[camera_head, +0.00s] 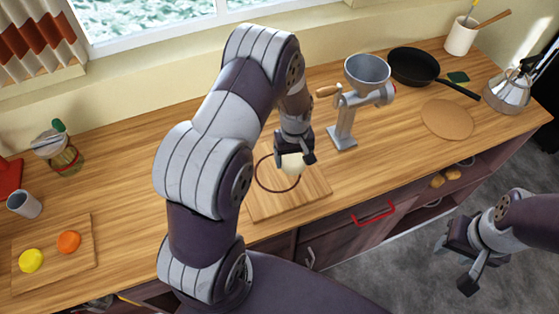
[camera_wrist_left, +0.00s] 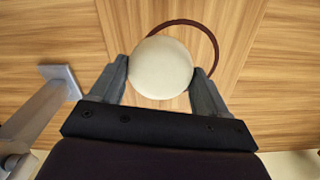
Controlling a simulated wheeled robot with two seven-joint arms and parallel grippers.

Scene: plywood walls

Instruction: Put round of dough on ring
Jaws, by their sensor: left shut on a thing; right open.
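The round of dough (camera_head: 293,164) is pale cream. My left gripper (camera_head: 296,157) is shut on it, over the right part of the ring in the head view. In the left wrist view, the dough (camera_wrist_left: 160,68) sits between the two fingers of the left gripper (camera_wrist_left: 160,78). The ring (camera_head: 262,179) is a thin dark red circle on a wooden board (camera_head: 262,208). In the left wrist view the dough covers part of the ring (camera_wrist_left: 216,48). Whether the dough touches the board, I cannot tell. My right gripper (camera_head: 462,266) is open and empty, off the counter's front.
A grey hand grinder (camera_head: 345,125) stands close right of the board. A black pan (camera_head: 413,66), a round brown mat (camera_head: 447,118) and a kettle (camera_head: 508,90) are further right. A board (camera_head: 55,270) with orange and yellow rounds lies at left.

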